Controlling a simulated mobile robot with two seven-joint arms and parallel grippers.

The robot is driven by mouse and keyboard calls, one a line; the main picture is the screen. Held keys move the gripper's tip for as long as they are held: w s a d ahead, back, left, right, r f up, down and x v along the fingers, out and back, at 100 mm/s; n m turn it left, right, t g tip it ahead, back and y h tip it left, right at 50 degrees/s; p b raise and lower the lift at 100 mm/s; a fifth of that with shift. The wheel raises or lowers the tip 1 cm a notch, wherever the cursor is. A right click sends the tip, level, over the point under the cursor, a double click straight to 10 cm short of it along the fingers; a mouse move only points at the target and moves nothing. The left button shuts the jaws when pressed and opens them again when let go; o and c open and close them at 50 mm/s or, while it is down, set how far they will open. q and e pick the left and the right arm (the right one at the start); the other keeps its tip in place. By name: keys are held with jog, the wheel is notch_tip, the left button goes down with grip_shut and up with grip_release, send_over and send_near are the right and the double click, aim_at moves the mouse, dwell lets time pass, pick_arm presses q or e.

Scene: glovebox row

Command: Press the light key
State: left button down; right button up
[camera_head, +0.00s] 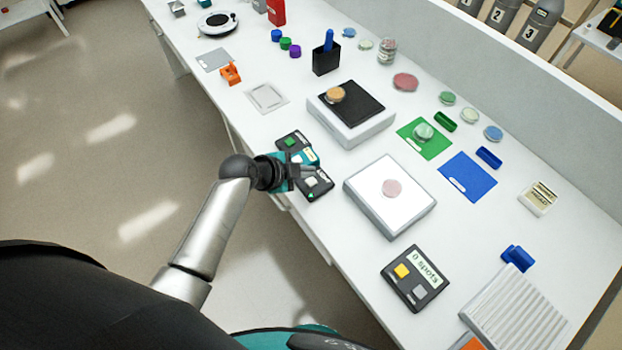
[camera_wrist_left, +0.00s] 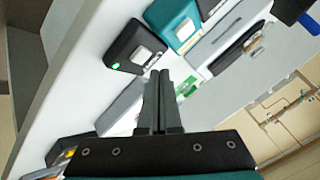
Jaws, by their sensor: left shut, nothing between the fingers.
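A row of small key boxes stands near the table's front edge. The nearest is a black box (camera_head: 320,188) with a pale square key (camera_head: 311,181), a green mark and a label too small to read surely; it also shows in the left wrist view (camera_wrist_left: 122,56). Beside it is a teal box (camera_wrist_left: 170,17), partly hidden by my gripper in the head view, then a black box with a green key (camera_head: 290,142). My left gripper (camera_head: 313,172) is shut and empty, over the nearest boxes. In the wrist view its fingertips appear below the keys; contact cannot be told. My right gripper is out of view.
A white lightbox (camera_head: 365,210) with a pink dish stands right of the keys. A balance-like block (camera_head: 338,128) with an orange dish stands behind them. A dark spot counter (camera_head: 430,262) is nearer. Green and blue mats (camera_head: 483,196) lie farther right.

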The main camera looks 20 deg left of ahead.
pick_arm(q)
notch_tip(320, 180, up, 5)
jog(key=p, duration=0.4)
jog(key=shift+r, duration=0.2)
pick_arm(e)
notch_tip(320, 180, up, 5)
pick_arm(q)
jog(key=shift+f, duration=0.1)
